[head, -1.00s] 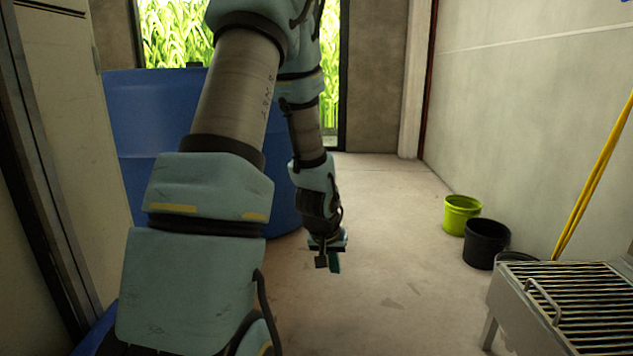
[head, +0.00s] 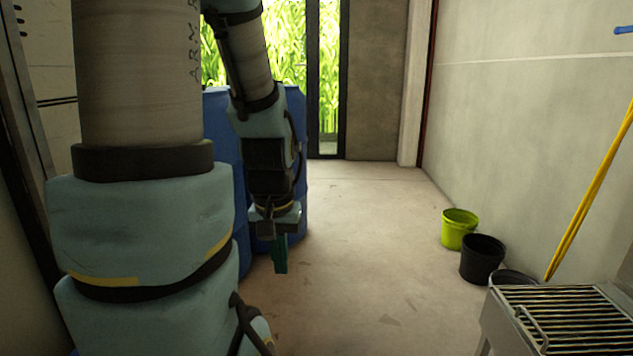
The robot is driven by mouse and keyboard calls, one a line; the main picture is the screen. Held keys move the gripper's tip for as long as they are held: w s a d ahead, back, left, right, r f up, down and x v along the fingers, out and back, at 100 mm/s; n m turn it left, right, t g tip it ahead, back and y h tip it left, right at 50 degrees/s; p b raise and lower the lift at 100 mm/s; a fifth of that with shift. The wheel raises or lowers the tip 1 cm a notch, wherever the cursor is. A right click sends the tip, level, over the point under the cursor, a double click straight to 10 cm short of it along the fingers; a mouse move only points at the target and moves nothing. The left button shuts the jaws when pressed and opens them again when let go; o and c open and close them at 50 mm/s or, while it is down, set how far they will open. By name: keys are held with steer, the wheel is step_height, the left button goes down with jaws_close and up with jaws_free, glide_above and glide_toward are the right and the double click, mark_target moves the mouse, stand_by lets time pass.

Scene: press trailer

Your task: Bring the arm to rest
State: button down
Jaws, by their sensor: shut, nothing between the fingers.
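My arm (head: 140,230) fills the left of the head view, its upper link bent up and its forearm hanging down behind. My gripper (head: 279,262) hangs at the end of it, pointing down, in front of the blue barrel. Its teal fingers are shut with nothing between them. It is above the floor and apart from the buckets and the grill.
Blue barrels (head: 297,170) stand behind my arm. A lime bucket (head: 458,230) and a black bucket (head: 482,260) stand by the right wall. A metal grill (head: 570,318) is at the lower right, with a yellow pole (head: 592,190) leaning behind it. The middle floor (head: 370,240) is clear.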

step_height(320, 180, up, 30)
steer(key=p, duration=2.7)
steer(key=shift+p, duration=0.4)
steer(key=shift+d, duration=0.1)
